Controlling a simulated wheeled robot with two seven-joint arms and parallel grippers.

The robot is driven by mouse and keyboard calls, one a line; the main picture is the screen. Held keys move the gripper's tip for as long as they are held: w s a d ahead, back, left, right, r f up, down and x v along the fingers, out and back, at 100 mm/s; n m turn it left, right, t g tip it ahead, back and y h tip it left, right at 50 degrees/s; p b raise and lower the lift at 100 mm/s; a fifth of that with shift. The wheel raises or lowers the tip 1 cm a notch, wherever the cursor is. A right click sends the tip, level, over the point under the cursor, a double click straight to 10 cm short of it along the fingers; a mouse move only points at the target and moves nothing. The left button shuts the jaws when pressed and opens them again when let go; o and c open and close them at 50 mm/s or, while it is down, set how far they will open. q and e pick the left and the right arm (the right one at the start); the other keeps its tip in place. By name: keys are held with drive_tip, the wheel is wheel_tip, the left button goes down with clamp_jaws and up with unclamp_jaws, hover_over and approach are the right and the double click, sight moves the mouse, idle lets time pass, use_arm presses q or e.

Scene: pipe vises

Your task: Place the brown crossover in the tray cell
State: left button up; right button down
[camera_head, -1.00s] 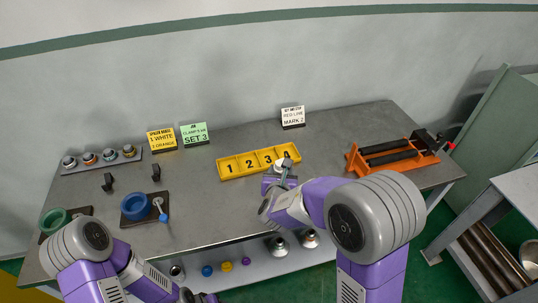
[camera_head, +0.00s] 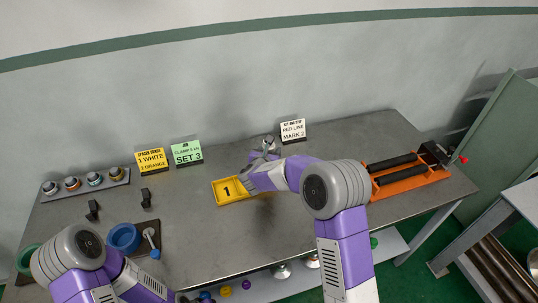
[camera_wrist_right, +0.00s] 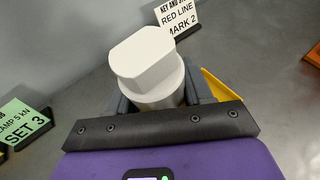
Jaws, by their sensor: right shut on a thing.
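My right gripper (camera_head: 264,154) is shut on a pale grey-white fitting with a flat-sided top (camera_wrist_right: 146,57). The fitting also shows small above the fingers in the head view (camera_head: 268,143). I see no brown on it, and no clearly brown crossover elsewhere. The yellow tray (camera_head: 231,203) lies below and left of my right arm. Its cell 1 is visible and empty; the arm hides the other cells. A yellow tray edge shows right of the fingers in the wrist view (camera_wrist_right: 218,85). My left arm is at the lower left, its gripper out of view.
An orange pipe vise (camera_head: 408,185) stands at the right. A red-line sign (camera_head: 292,131), green sign (camera_head: 187,153) and yellow sign (camera_head: 152,161) stand at the back. A rack of several fittings (camera_head: 85,184) and a blue ring (camera_head: 123,238) are at the left.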

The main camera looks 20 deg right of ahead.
drive_tip(key=shift+w+f+b, duration=0.1)
drive_tip(key=shift+f+b, duration=0.6)
drive_tip(key=shift+f, duration=2.25)
drive_tip(key=shift+r, duration=0.1)
drive_tip(key=shift+c, duration=2.3)
unclamp_jaws()
drive_tip(key=shift+f, duration=0.3)
drive_tip(key=shift+r, duration=0.2)
drive_tip(key=p+v, duration=0.1)
drive_tip(key=v, duration=1.1)
drive_tip(key=shift+f, duration=0.15)
